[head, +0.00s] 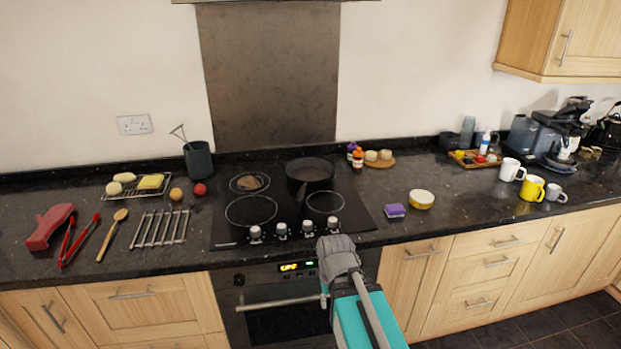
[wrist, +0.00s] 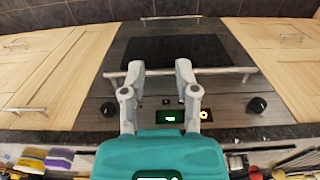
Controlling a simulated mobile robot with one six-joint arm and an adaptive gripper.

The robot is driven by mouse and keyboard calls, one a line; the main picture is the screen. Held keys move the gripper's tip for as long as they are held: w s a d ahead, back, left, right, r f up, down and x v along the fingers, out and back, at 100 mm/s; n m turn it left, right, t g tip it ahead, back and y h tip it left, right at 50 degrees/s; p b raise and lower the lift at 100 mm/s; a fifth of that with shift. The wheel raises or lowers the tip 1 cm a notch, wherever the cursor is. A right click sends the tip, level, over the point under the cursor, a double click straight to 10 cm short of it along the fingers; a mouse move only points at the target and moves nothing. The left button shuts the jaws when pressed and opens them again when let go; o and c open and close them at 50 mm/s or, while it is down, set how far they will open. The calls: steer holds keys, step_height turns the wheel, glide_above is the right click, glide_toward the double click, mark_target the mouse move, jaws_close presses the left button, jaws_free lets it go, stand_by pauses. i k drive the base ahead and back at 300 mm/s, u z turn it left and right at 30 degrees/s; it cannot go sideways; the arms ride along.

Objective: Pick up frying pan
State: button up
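The frying pan (head: 311,170) is dark and round. It sits on the back right ring of the black hob (head: 283,226) in the head view. A short dark strip that looks like its handle points toward the front; it blends into the hob.
Several knobs (head: 282,231) stand along the hob's front. A dark utensil pot (head: 198,160) stands to the left.

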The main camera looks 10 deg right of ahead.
mark_target(305, 172)
steer(key=k, duration=1.3)
steer(key=z, duration=0.6)
steer(key=i, duration=1.8)
steer(key=u, duration=0.6)
